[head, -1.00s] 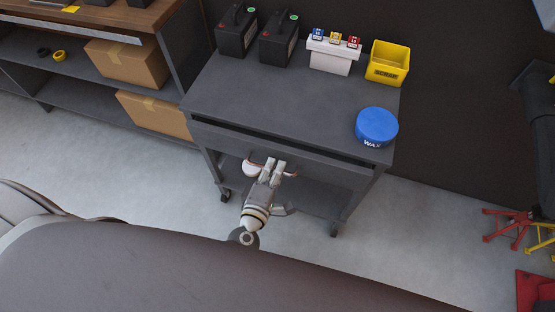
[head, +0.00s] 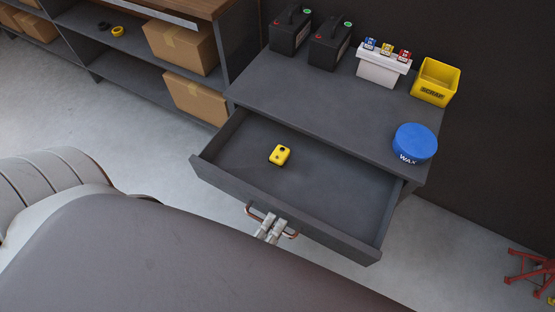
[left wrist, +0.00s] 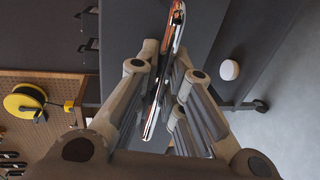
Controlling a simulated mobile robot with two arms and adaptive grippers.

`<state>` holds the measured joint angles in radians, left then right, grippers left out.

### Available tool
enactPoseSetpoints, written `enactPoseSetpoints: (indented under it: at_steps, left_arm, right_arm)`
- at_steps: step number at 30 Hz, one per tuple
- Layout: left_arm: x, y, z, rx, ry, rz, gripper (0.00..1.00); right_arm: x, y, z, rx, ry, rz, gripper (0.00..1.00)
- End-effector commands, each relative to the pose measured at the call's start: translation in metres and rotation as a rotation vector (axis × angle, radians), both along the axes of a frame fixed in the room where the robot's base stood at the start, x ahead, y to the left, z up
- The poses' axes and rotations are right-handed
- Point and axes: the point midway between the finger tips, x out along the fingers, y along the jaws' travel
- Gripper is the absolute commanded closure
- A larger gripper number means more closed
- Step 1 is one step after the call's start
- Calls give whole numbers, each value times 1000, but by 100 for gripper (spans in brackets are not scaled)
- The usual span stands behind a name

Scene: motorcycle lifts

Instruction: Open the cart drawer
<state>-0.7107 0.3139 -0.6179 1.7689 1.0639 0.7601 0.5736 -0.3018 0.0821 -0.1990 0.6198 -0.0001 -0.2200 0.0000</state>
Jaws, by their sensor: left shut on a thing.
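The grey cart drawer (head: 325,226) is pulled well out from under the cart top (head: 320,105) in the head view. Its inside is in sight, with a small yellow object (head: 279,155) on the drawer floor. The copper-coloured handle (head: 252,210) is on the drawer front. My left gripper (head: 270,225) is shut on the handle, with its fingertips around the bar. In the left wrist view, the shiny handle (left wrist: 176,25) runs between the fingers of my left gripper (left wrist: 165,75). My right gripper is not in view.
On the cart top stand two black batteries (head: 290,31) (head: 329,46), a white holder (head: 383,70), a yellow bin (head: 436,81) and a blue wax tin (head: 415,143). Shelves with boxes (head: 180,46) stand at left. Red stands (head: 528,272) are at lower right.

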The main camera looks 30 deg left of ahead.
Motion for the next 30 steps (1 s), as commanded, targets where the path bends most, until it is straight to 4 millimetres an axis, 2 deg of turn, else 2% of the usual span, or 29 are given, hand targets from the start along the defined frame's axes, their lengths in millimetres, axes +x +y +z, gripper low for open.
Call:
enactPoseSetpoints:
  at_steps: [12,13,15,25,30]
  left_arm:
    - [-3,0,-1,0,2,-1,100]
    - [-3,0,-1,0,2,-1,87]
    - [-3,0,-1,0,2,-1,81]
    - [-5,0,0,0,2,0,81]
    - [-26,1,4,1,5,-1,81]
  right_arm:
    - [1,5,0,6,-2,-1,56]
    - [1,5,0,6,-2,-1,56]
    - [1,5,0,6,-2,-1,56]
    - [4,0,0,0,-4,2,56]
    - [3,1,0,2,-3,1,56]
